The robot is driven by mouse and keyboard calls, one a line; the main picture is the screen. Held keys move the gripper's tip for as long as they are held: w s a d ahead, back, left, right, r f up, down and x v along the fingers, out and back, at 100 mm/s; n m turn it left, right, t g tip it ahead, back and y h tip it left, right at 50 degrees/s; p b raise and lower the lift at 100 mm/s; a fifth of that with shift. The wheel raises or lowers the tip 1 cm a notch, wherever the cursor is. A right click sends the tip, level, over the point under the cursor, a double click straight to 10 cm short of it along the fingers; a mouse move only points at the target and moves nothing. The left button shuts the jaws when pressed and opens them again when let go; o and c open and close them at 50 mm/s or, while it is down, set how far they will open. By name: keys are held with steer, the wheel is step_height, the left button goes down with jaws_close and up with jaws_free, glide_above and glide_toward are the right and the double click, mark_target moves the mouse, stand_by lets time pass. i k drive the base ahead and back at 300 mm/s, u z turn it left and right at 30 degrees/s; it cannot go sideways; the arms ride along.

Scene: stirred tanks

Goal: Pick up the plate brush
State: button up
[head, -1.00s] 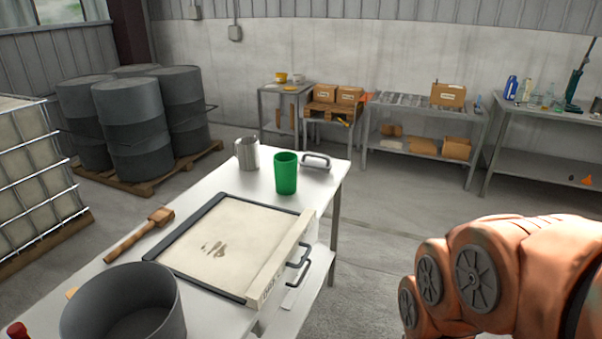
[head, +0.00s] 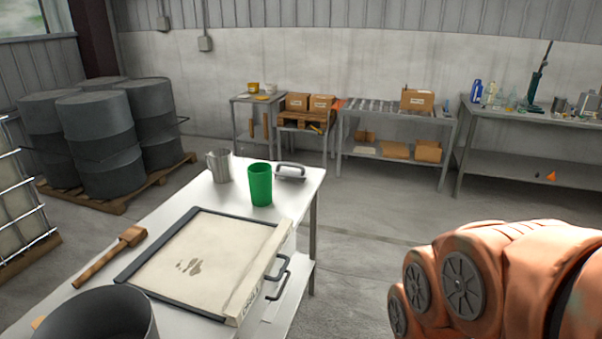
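A long wooden-handled tool with a block-like head (head: 131,236) lies on the left edge of the white table (head: 190,200); it may be the plate brush. A grey item with an arched handle (head: 290,172) lies at the table's far right corner; I cannot tell whether it has bristles. My orange arm fills the lower right, over the floor and clear of the table. My gripper is out of view, so its distance to either tool does not show.
A framed pale panel (head: 205,262) with dark handles covers the table's middle. A green cup (head: 260,186), a metal jug (head: 219,165) and a dark pot (head: 97,318) stand around it. Grey drums (head: 102,145) stand left. Floor right of the table is open.

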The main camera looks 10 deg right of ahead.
mark_target(280, 172)
steer(key=z, duration=0.8)
steer(key=i, duration=3.55)
steer(key=u, duration=3.7)
